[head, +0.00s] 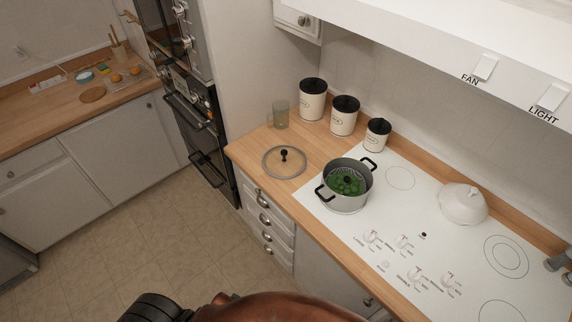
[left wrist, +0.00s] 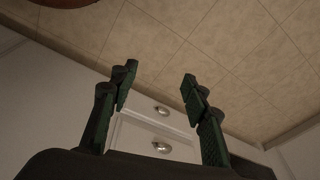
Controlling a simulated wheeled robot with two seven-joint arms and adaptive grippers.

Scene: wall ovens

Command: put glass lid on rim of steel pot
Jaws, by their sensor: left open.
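The glass lid (head: 284,162), with a steel rim and a black knob, lies flat on the wooden counter left of the cooktop. The steel pot (head: 345,199) stands on the left part of the white cooktop, open at the top, with two black handles. Green pieces and a dark round knob-like item show inside it. My left gripper (left wrist: 155,92) is open and empty in the left wrist view, with drawers and the tiled floor beyond it. Neither gripper's fingers show in the head view.
Several black-lidded canisters (head: 344,116) and a glass (head: 281,114) stand behind the lid. The hood (head: 480,40) overhangs the back. Drawers (head: 265,222) front the counter; the floor (head: 130,250) is clear.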

